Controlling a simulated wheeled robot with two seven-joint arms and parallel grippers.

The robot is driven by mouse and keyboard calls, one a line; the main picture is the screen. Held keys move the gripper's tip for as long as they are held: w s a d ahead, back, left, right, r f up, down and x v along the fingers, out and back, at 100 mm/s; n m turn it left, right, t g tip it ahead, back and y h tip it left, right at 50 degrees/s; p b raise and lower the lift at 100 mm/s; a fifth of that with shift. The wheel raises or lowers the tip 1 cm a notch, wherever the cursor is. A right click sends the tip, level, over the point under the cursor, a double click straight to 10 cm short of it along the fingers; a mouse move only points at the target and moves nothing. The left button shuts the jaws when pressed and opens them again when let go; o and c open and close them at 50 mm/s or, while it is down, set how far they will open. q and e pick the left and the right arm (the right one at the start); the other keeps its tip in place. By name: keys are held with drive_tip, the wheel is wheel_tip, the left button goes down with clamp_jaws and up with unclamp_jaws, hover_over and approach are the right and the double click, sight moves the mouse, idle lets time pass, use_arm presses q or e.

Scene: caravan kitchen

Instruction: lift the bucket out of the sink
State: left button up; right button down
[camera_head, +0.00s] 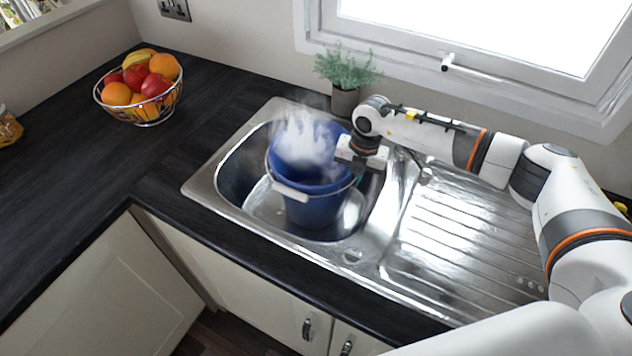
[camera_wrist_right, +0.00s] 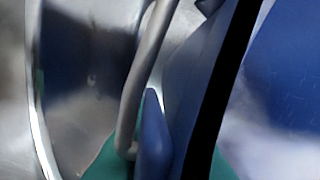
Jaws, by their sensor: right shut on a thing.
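A blue bucket (camera_head: 312,208) is in the sink basin (camera_head: 232,172), with white vapour or foam (camera_head: 300,142) over its opening. Its wire handle with a white grip (camera_head: 290,190) hangs down at the front. My right gripper (camera_head: 356,170) is at the bucket's right rim and is shut on the bucket. In the right wrist view the blue bucket wall (camera_wrist_right: 285,70) and a grey metal wire (camera_wrist_right: 140,85) show close up, with teal patches at the bottom. The exact contact is partly hidden. My left gripper is not in view.
A ribbed steel drainboard (camera_head: 465,250) is right of the basin. A potted plant (camera_head: 346,78) stands behind the sink, below the window (camera_head: 480,30). A wire fruit bowl (camera_head: 140,90) is at the back left.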

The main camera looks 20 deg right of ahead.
drive_tip(key=shift+w+a+r, duration=0.1)
drive_tip(key=shift+a+r, duration=0.05)
idle(0.6)
drive_tip(key=shift+w+r, duration=0.2)
drive_tip(key=shift+r, duration=0.05)
drive_tip(key=shift+f, duration=0.1)
drive_tip(key=shift+r+b, duration=1.2)
drive_tip(key=shift+r, duration=3.65)
drive_tip(key=shift+s+r, duration=0.1)
